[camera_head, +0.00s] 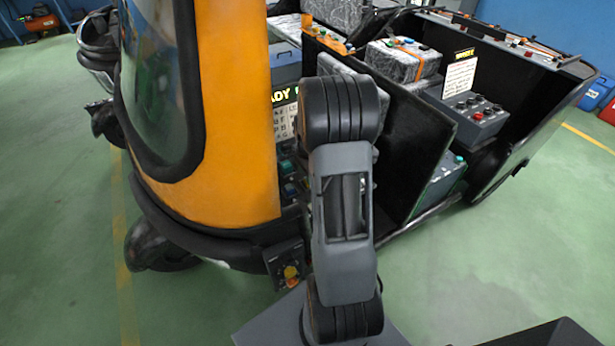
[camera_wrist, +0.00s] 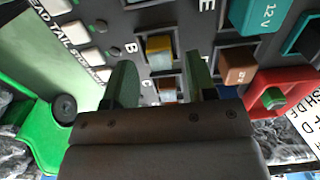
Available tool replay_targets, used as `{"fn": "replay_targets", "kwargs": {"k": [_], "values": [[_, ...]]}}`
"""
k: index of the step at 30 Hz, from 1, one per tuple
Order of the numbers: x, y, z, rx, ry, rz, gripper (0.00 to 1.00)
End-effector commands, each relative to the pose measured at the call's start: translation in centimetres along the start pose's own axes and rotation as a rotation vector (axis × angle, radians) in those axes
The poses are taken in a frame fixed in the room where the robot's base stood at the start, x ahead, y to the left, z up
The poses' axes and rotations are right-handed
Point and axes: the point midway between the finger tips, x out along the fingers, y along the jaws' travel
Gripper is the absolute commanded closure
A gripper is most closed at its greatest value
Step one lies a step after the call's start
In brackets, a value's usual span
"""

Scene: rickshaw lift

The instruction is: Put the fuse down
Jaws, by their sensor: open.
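In the wrist view my gripper (camera_wrist: 160,65) is open, its two green-grey fingers pointing at a dark panel (camera_wrist: 180,20) marked with letters. A small yellow-topped fuse (camera_wrist: 159,46) sits in the slot by the letter B, just beyond and between the fingertips. Another small orange-brown fuse (camera_wrist: 167,94) shows between the fingers near the letter C. A brown fuse-like block (camera_wrist: 239,65) stands right of the right finger. Nothing is visibly gripped. I cannot tell which one is the task's fuse. In the head view my arm hides the gripper and most of the panel.
A teal 12 V block (camera_wrist: 259,25) and a red-framed green button (camera_wrist: 270,98) stand close on the right. White switches (camera_wrist: 75,32) and a green bracket (camera_wrist: 42,135) are on the left. The orange rickshaw body (camera_head: 235,120) and black side panel (camera_head: 410,150) flank my arm.

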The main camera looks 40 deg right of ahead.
Motion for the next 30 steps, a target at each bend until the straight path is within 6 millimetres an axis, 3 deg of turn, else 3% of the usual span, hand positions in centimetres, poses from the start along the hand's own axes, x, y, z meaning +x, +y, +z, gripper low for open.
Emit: {"fn": "replay_targets", "kwargs": {"k": [9,15,21,30], "values": [[-6.2,0.0,0.0,0.000,0.001,-0.003,0.48],[-9.0,0.0,0.0,0.000,0.001,-0.003,0.48],[-10.2,0.0,0.0,0.000,0.000,0.000,0.48],[-10.4,0.0,0.0,0.000,0.000,0.000,0.48]]}}
